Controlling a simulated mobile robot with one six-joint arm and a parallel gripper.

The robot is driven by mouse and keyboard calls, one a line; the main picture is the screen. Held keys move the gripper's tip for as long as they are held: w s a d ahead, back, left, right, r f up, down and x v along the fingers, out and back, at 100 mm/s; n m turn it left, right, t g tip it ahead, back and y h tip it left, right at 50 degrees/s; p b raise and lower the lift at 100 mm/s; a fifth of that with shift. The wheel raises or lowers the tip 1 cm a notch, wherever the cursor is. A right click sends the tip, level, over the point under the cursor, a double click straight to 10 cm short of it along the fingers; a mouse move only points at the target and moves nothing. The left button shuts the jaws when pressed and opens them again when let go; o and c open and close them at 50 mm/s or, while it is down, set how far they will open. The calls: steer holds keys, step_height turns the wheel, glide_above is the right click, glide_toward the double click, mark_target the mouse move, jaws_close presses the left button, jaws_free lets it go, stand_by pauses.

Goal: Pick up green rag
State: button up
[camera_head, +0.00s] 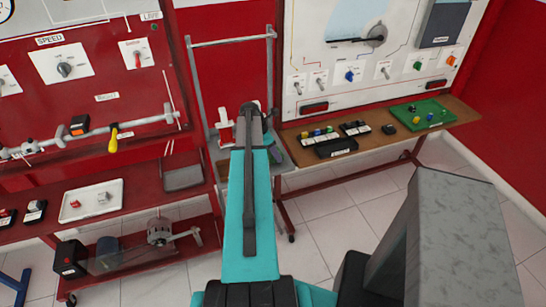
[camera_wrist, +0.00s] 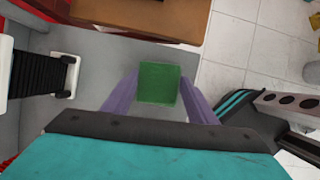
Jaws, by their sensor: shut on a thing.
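The green rag (camera_wrist: 158,82) shows in the wrist view as a small, dark green, square-looking piece between the two purple fingers. My gripper (camera_wrist: 160,90) is shut on it, with one finger at each side. Grey surface shows around and behind the rag; I cannot tell whether the rag touches it.
The grey cart (camera_head: 200,110) has an upright metal frame. A wooden bench (camera_head: 455,115) at right bears black switch boxes (camera_head: 335,148) and a green board (camera_head: 418,115). Red panels stand behind and left. A white tray (camera_head: 75,212) sits lower left. Tiled floor (camera_head: 345,215) is open at right.

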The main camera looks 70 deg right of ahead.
steer(key=shift+r, duration=0.4)
steer(key=w+a+r+b, duration=0.2)
steer(key=w+a+b, duration=0.1)
steer(key=a, duration=1.2)
steer(key=shift+a+r+b, duration=0.2)
steer(key=shift+a+b, duration=0.15)
steer(key=shift+b, duration=0.45)
steer(key=shift+w, duration=0.15)
